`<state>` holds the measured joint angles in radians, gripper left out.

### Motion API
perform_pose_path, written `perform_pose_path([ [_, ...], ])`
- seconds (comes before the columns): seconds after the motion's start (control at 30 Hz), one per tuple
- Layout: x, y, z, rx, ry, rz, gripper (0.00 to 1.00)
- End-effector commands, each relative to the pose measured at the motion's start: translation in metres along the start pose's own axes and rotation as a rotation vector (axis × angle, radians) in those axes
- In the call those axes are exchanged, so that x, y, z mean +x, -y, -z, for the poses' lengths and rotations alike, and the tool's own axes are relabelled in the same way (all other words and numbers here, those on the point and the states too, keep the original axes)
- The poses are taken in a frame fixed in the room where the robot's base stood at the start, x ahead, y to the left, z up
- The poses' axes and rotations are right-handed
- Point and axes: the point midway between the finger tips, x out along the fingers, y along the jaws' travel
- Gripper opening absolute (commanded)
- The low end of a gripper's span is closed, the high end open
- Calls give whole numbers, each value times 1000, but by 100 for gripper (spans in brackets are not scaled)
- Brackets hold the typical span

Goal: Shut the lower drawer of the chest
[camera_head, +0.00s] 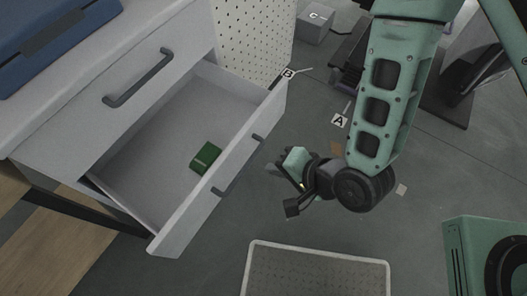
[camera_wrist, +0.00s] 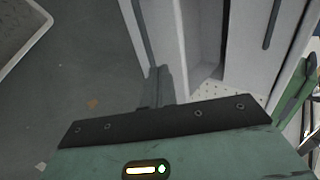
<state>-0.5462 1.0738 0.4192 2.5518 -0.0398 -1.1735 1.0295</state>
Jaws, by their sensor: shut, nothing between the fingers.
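The lower drawer (camera_head: 178,228) of the grey chest (camera_head: 75,128) stands pulled well out in the head view. Its front carries a dark bar handle, partly visible. A small green box (camera_head: 206,157) lies inside on the drawer floor. My gripper (camera_head: 276,169) is shut and empty, outside the drawer, to the right of its front near the handle. I cannot tell whether it touches the front. In the wrist view, the dark fingers (camera_wrist: 160,86) point toward the pale drawer and chest surfaces, and the hand's body hides the lower part of the picture.
The upper drawer with its dark handle (camera_head: 138,78) is shut above. A blue case (camera_head: 50,40) lies on the chest top. A light-rimmed grey tray or mat (camera_head: 318,245) is on the floor at the bottom. A perforated white panel (camera_head: 255,38) stands behind the drawer.

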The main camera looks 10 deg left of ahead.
Motion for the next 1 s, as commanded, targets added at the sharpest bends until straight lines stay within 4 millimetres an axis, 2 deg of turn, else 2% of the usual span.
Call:
perform_pose_path([
  [0.57, 31, -4, 0, 5, -3, 8, 0],
  [0.93, 104, 0, -1, 5, -1, 5, 0],
  [1.0, 110, 11, 0, 3, -2, 9, 0],
])
